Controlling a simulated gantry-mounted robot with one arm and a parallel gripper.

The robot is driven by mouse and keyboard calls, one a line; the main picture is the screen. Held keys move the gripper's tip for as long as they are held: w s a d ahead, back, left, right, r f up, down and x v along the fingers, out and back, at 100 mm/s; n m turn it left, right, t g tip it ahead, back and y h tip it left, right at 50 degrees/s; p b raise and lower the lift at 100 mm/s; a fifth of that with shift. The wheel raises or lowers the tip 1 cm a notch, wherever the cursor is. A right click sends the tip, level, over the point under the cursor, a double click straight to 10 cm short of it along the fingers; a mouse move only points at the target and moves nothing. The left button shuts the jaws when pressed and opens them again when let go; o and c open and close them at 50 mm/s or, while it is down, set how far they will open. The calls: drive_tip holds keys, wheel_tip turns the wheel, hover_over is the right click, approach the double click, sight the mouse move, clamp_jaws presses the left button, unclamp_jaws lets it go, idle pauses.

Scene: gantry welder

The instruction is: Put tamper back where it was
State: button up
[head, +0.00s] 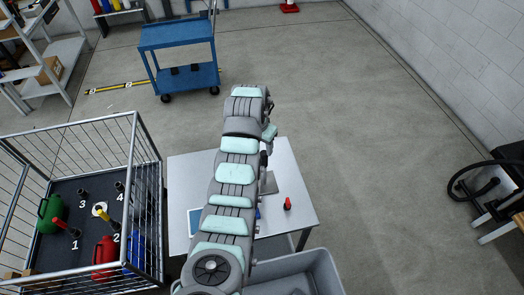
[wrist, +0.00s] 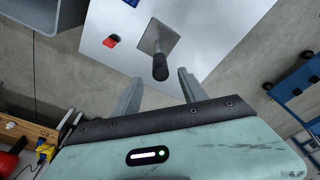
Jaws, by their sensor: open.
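The tamper stands on the light grey table (head: 185,172), its square grey plate (head: 268,183) partly hidden by my arm in the head view. In the wrist view the tamper (wrist: 159,46) shows its flat plate with a dark handle rising toward the camera. My gripper (wrist: 160,77) is open, with one finger on each side of the handle's end. The fingers look apart from the handle, and nothing is held. In the head view my arm hides most of the gripper.
A small red-topped object (head: 287,204) and a blue item (head: 258,213) lie near the tamper. A wire-sided cage (head: 150,158) at left has places numbered 1 to 4, with red and yellow handles and cans. A grey bin (head: 325,268) and blue cart (head: 178,37) stand nearby.

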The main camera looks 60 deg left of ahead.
drive_tip(key=shift+d+r, duration=0.15)
drive_tip(key=shift+r, duration=0.15)
